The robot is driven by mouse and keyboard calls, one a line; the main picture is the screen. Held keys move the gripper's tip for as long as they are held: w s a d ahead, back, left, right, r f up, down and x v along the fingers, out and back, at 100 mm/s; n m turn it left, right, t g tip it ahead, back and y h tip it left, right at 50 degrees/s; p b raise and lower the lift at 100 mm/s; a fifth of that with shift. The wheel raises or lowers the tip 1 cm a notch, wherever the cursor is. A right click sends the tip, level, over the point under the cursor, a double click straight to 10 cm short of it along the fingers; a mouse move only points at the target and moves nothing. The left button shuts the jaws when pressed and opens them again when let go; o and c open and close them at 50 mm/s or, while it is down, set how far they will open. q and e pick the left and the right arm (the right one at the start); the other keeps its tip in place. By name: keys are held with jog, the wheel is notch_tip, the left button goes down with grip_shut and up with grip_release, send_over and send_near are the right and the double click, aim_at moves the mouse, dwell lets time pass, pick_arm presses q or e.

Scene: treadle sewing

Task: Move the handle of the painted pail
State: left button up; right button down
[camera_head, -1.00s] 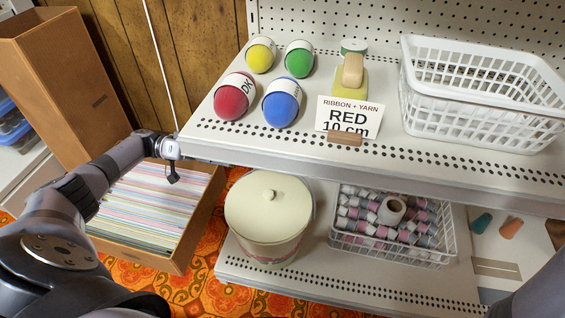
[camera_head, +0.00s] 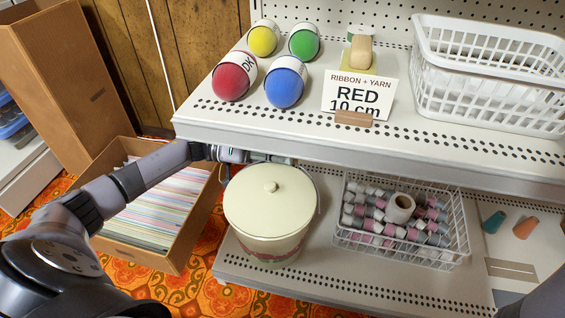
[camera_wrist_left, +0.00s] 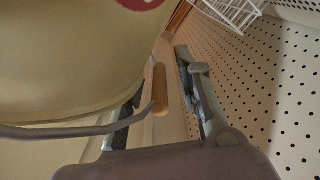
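The painted pail (camera_head: 265,225) is cream with a lid and round knob and stands on the lower shelf. Its thin wire handle (camera_head: 318,190) shows along the right side of the rim. My left gripper (camera_head: 275,159) is behind the lid, under the upper shelf's edge, partly hidden. In the left wrist view, the pail (camera_wrist_left: 70,60) fills the upper left, with some red paint. The handle's wooden grip (camera_wrist_left: 160,90) lies between the spread fingers of my left gripper (camera_wrist_left: 160,100), and the wire runs off left. Contact cannot be told. My right gripper is out of view.
The upper shelf (camera_head: 290,140) overhangs close above my left gripper. A white wire basket of spools (camera_head: 445,250) stands right of the pail. A cardboard box of records (camera_head: 150,255) is on the floor at left. Painted balls and a sign (camera_head: 360,95) sit above.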

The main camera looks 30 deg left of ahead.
pick_arm(q)
grip_shut()
dwell(0.4)
dwell(0.6)
